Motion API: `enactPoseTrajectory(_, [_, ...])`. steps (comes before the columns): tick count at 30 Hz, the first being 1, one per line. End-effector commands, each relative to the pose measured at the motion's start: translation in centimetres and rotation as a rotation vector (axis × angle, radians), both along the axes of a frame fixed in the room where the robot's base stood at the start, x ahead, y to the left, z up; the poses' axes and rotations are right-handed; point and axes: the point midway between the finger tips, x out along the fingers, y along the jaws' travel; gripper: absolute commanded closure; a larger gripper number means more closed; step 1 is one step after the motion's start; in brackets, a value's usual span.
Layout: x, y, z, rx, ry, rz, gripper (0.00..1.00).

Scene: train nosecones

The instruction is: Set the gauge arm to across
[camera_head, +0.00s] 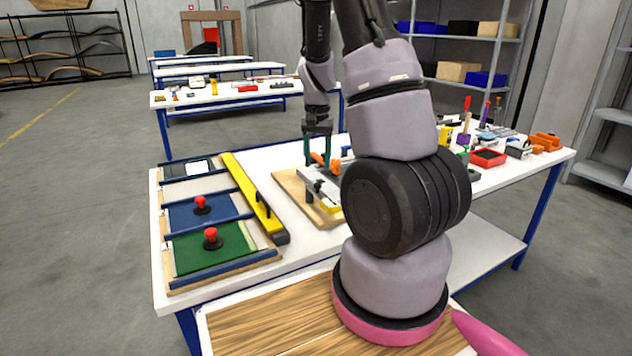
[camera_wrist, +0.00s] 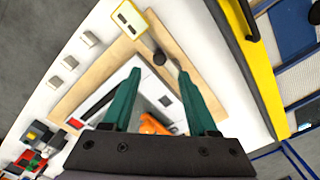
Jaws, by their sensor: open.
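My gripper (camera_head: 318,165) points down over a fixture on a wooden board (camera_head: 288,183), its teal fingers apart and empty. The fingers also show in the wrist view (camera_wrist: 159,74), spread on either side of the fixture's grey-white plate. An orange piece (camera_wrist: 155,125), which may be the gauge arm, lies between the fingers, lower in that view. It partly shows behind the fingers in the head view (camera_head: 317,158). A dark round knob (camera_wrist: 158,58) sits near the fingertips. My arm hides the board's right side in the head view.
Left of the board, a long yellow bar with a black handle (camera_head: 252,197) lies beside a rack with blue and green panels (camera_head: 212,247) carrying red knobs. Tools and a red bin (camera_head: 488,158) stand on the table's right.

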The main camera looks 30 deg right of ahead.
Motion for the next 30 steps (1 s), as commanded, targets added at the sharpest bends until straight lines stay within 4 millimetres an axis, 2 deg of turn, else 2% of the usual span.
enactPoseTrajectory(3, [-0.1, 0.0, -2.5, 0.001, 0.005, -0.003, 0.41])
enactPoseTrajectory(10, [-0.1, 0.0, -5.8, 0.001, 0.002, -0.001, 0.41])
enactPoseTrajectory(15, [-0.1, 0.0, -6.7, 0.001, -0.001, -0.002, 0.41])
enactPoseTrajectory(23, [0.0, 0.0, -6.8, 0.001, -0.001, -0.001, 0.41])
enactPoseTrajectory(27, [0.0, 0.0, -6.8, 0.001, -0.001, -0.001, 0.94])
enactPoseTrajectory(28, [0.0, 0.0, -6.8, 0.001, -0.001, -0.001, 1.0])
enactPoseTrajectory(30, [0.0, 0.0, -6.8, 0.001, -0.001, -0.001, 1.0])
